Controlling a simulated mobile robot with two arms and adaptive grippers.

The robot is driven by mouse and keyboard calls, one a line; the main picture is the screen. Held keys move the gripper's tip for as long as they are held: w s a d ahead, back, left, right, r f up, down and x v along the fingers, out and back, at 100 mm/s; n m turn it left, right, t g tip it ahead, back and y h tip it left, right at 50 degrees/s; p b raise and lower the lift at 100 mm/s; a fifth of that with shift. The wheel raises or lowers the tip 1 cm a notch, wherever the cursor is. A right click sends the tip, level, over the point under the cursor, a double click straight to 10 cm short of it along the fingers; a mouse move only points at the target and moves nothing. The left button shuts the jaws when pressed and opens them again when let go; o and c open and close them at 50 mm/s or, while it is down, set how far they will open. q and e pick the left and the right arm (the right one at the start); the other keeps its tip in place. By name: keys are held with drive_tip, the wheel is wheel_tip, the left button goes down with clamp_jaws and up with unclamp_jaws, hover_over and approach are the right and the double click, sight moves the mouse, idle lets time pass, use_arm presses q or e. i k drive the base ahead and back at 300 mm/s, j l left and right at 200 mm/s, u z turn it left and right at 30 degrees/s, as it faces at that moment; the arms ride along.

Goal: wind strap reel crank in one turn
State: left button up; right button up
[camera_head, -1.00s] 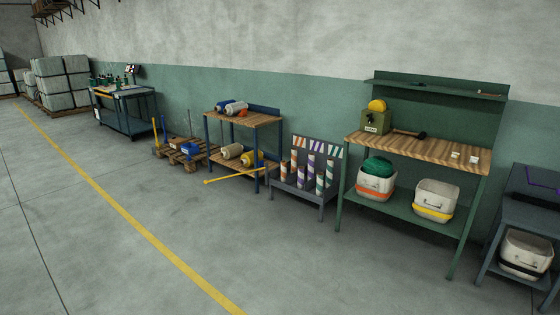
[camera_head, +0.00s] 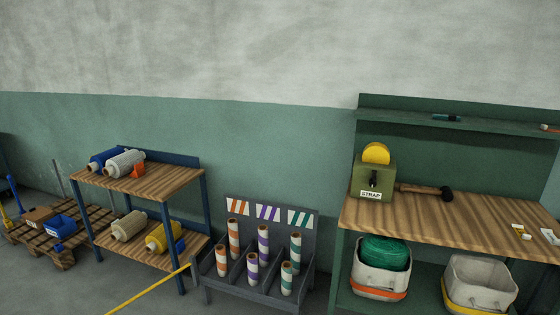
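The strap reel is a green box (camera_head: 373,179) labelled STRAP, with a yellow round reel (camera_head: 376,153) on top. It stands at the left end of a wooden workbench top (camera_head: 440,222). A small dark fitting, which may be the crank, shows on the front of the box; its shape is too small to tell. A mallet-like tool with a brown handle and black head (camera_head: 447,193) lies just right of the box. Neither of my grippers is in the head view.
Below the bench stand a white bin with green netting (camera_head: 385,253) and an empty-looking white bin (camera_head: 479,284). A grey rack of striped rolls (camera_head: 318,228) is left of the bench. A shelf cart (camera_head: 140,184) and pallet (camera_head: 62,243) stand further left. Small white items lie at the bench's right.

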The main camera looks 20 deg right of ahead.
sight(373, 180)
drive_tip(key=i+z, duration=0.15)
drive_tip(key=i, duration=0.35)
drive_tip(key=i+j+z, duration=0.1)
drive_tip(key=i, duration=0.35)
drive_tip(key=i+j+z, duration=0.15)
drive_tip(key=i, duration=0.35)
drive_tip(key=i+j+z, duration=0.15)
drive_tip(key=i, duration=0.3)
drive_tip(key=i+j+z, duration=0.1)
drive_tip(key=i+j, duration=0.2)
drive_tip(key=i, duration=0.15)
